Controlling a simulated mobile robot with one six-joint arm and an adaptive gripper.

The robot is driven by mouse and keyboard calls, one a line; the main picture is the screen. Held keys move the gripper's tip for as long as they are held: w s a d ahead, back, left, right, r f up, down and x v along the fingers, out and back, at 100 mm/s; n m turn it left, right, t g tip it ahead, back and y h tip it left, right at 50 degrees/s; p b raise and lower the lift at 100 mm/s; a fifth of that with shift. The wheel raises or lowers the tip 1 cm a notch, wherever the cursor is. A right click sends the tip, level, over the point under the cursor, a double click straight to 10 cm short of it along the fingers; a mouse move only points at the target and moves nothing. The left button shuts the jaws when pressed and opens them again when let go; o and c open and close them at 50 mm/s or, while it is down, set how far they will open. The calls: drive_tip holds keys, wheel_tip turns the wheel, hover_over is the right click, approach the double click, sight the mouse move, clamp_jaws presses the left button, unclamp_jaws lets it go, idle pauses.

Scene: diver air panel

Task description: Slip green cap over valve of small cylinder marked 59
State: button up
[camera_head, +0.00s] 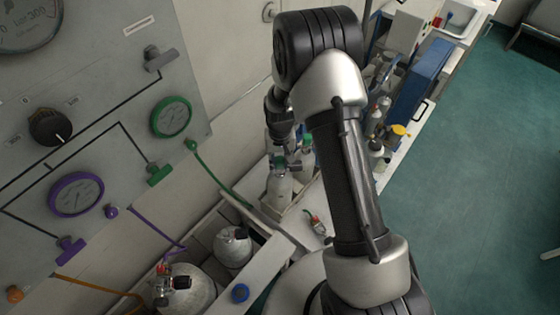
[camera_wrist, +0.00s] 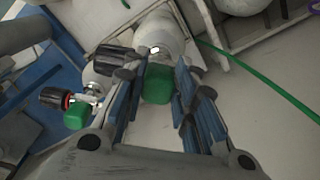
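Just beyond the cap is a small white cylinder (camera_wrist: 162,36), with a black knob (camera_wrist: 118,60) at the left finger. The cap covers part of that cylinder's top, and I cannot tell whether it sits on the valve or above it. In the head view this cylinder (camera_head: 279,190) stands upright below my gripper. I cannot read a 59 on it.
A neighbouring cylinder's valve carries a black knob (camera_wrist: 55,98) and another green cap (camera_wrist: 77,116), close to the left finger. A green hose (camera_wrist: 265,85) crosses the right. The gauge panel (camera_head: 110,130) is at left. Larger cylinders (camera_head: 190,288) stand in a rack below it.

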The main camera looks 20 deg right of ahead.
drive_tip(key=o, duration=0.5)
drive_tip(key=shift+o, duration=0.2)
drive_tip(key=shift+r, duration=0.1)
wheel_tip(320, 180, up, 12)
idle(0.3)
idle(0.5)
